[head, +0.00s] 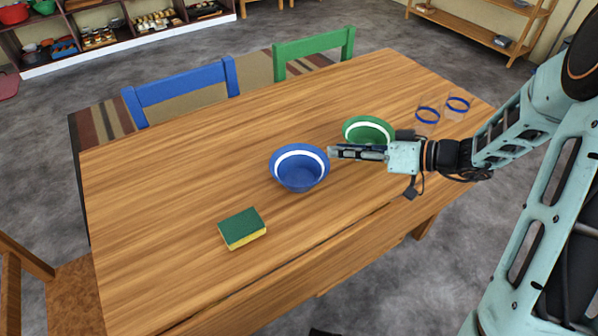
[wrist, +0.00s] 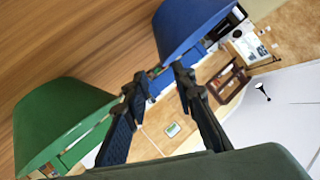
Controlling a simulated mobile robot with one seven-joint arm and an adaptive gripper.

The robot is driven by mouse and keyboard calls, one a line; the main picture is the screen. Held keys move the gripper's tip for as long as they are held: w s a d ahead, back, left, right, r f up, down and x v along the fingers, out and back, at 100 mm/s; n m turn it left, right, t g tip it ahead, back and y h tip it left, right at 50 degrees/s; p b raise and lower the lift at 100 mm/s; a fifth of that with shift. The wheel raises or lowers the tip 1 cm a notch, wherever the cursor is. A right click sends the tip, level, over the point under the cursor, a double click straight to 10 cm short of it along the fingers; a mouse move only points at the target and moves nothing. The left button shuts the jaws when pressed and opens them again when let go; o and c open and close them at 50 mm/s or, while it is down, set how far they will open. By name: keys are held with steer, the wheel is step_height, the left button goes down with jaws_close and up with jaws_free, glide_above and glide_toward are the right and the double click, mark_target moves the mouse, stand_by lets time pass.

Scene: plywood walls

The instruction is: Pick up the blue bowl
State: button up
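The blue bowl (head: 299,178) has a white band inside its rim and stands upright on the wooden table (head: 180,190), near its middle. My gripper (head: 333,152) reaches in from the right, with its fingertips close to the bowl's right rim. I cannot tell whether they touch it. In the wrist view my gripper (wrist: 158,78) is open, with an empty gap between the two fingers. The blue bowl (wrist: 190,25) is at the top there, just beyond the fingertips.
A green bowl (head: 368,127) stands just behind my gripper; it also shows in the wrist view (wrist: 55,115). Two clear glasses with blue bands (head: 427,115) stand at the far right. A green and yellow sponge (head: 242,229) lies front left. The left tabletop is clear. Chairs (head: 185,82) line the far side.

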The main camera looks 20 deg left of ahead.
mark_target(300, 172)
steer(key=shift+s+x, duration=0.2)
steer(key=shift+x, duration=1.2)
steer(key=shift+s+x, duration=0.25)
steer(key=shift+x, duration=1.1)
steer(key=shift+a+r, duration=0.1)
steer(key=shift+c, duration=0.5)
jaws_close()
